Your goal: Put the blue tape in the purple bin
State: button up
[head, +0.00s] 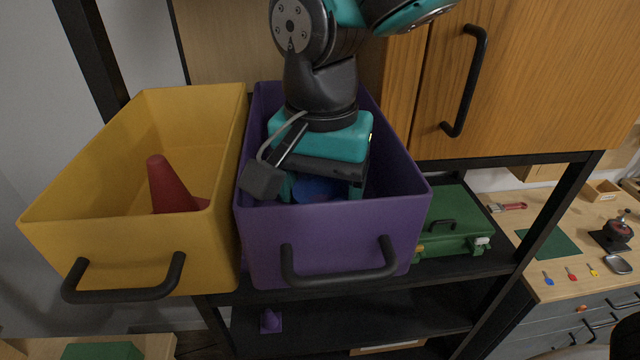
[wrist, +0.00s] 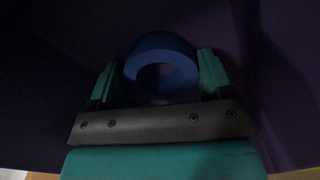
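The blue tape (wrist: 160,45) is a thick ring between my two teal fingers in the wrist view. It also shows under my gripper in the head view (head: 318,188). My gripper (wrist: 160,75) reaches down inside the purple bin (head: 335,235), and its fingers appear to touch the tape on both sides. The tape is within the bin's walls. The bin's front wall hides its floor, so I cannot tell whether the tape touches the floor.
A yellow bin (head: 130,230) with a red cone (head: 170,186) stands left beside the purple bin. A green case (head: 455,225) is on the shelf to the right. Wooden cabinet doors (head: 540,75) stand behind.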

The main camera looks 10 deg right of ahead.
jog(key=o, duration=0.3)
notch_tip(320, 180, up, 12)
jog(key=b, duration=0.2)
jog(key=shift+r, duration=0.2)
